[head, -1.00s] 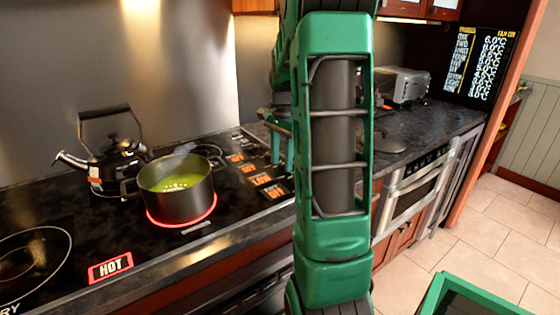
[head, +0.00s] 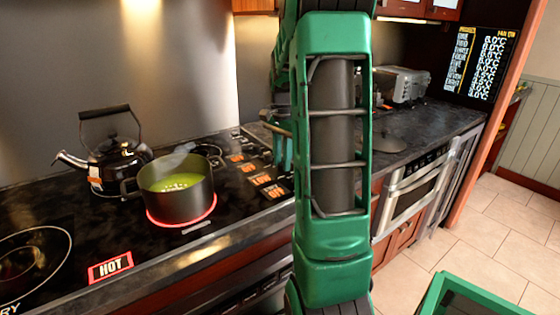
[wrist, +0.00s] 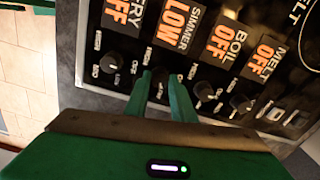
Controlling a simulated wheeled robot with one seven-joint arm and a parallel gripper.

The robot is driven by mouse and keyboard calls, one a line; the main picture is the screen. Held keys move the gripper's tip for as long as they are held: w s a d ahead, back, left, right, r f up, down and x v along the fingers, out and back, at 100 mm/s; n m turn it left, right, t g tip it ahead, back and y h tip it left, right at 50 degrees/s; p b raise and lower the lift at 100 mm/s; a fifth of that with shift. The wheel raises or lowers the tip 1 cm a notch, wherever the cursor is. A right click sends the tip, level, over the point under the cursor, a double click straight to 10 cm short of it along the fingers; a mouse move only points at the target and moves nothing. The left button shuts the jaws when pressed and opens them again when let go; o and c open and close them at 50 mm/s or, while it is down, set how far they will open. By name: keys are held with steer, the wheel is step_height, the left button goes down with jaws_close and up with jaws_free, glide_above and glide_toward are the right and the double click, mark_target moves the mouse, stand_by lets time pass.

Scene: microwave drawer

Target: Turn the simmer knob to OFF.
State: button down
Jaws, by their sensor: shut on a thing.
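The simmer knob (wrist: 158,87) is a dark knob on the black control panel. Its lit display (wrist: 178,20) above reads LOW in orange. My gripper (wrist: 158,80) is shut on this knob, one green finger on each side of it. The fingers hide much of the knob, so its pointer cannot be read. In the head view my gripper (head: 280,146) is at the right end of the cooktop, partly hidden by my own arm. The fry, boil and melt displays read OFF.
The fry knob (wrist: 110,62) is left of my fingers; the boil knob (wrist: 203,91) and melt knob (wrist: 240,103) are close on the right. A pot of green liquid (head: 178,188) steams on a red-glowing burner, with a black kettle (head: 115,160) behind it.

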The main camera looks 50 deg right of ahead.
mark_target(281, 163)
steer(key=n, duration=0.6)
steer(key=shift+w+n, duration=0.15)
steer(key=shift+n, duration=0.25)
steer(key=n, duration=0.5)
steer(key=shift+r+n, duration=0.1)
steer(key=shift+n, duration=0.6)
steer(key=c, duration=1.5)
jaws_free()
step_height(281, 163, up, 11)
steer(key=shift+a+f, duration=0.1)
steer(key=shift+f, duration=0.05)
steer(key=shift+m, duration=0.5)
steer(key=s+a+f, duration=0.3)
steer(key=s+a, duration=0.3)
steer(key=s, duration=0.1)
steer(key=s+a+f, duration=0.4)
steer(key=s+a, duration=0.3)
steer(key=s+a+f, duration=0.3)
steer(key=s+a, duration=0.4)
steer(key=shift+s+a+f, duration=0.15)
steer(key=shift+a+f, duration=0.05)
steer(key=shift+a, duration=0.05)
